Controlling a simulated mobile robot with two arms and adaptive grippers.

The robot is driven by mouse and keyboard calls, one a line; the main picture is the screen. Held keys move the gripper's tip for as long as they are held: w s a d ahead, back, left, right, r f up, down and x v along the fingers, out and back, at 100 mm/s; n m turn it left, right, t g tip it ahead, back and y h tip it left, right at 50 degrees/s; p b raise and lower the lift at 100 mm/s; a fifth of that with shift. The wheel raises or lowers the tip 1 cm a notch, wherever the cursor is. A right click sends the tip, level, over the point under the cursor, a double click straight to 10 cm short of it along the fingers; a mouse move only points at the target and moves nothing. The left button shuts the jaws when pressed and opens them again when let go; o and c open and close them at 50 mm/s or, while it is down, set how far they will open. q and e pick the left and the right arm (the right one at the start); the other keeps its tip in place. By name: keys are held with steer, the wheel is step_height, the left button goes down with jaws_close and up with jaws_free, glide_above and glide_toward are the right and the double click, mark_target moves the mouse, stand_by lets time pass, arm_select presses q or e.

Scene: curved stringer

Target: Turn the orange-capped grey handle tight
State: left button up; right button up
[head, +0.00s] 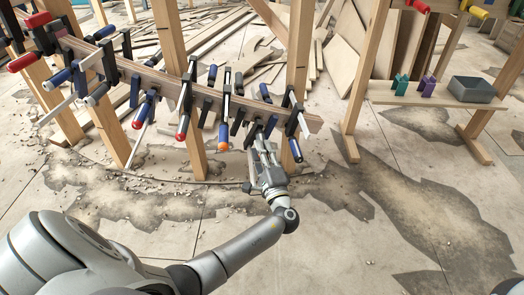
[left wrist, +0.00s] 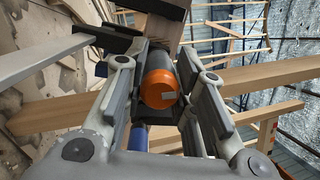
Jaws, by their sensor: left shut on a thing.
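The grey handle with the orange cap (left wrist: 158,88) shows end-on in the left wrist view, between the two fingers of my left gripper (left wrist: 165,75). The gripper is shut on it, one finger on each side. In the head view my left gripper (head: 259,142) reaches up to the row of clamps from below. There it largely hides the held handle. The handle belongs to a clamp on the curved wooden stringer (head: 312,122). My right gripper is not in view.
Several other clamps with blue, red and black parts crowd the stringer, including a red-ended one (head: 181,136) and an orange-ended one (head: 223,147) close by. Wooden posts (head: 193,150) stand between them. A shelf (head: 400,98) holds a grey bin (head: 471,89). The floor at right is open.

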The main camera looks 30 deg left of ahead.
arm_select(q)
steer(key=shift+d, duration=0.1)
stand_by(0.4)
steer(key=o, duration=1)
steer(key=shift+o, duration=0.2)
steer(key=v, duration=1.2)
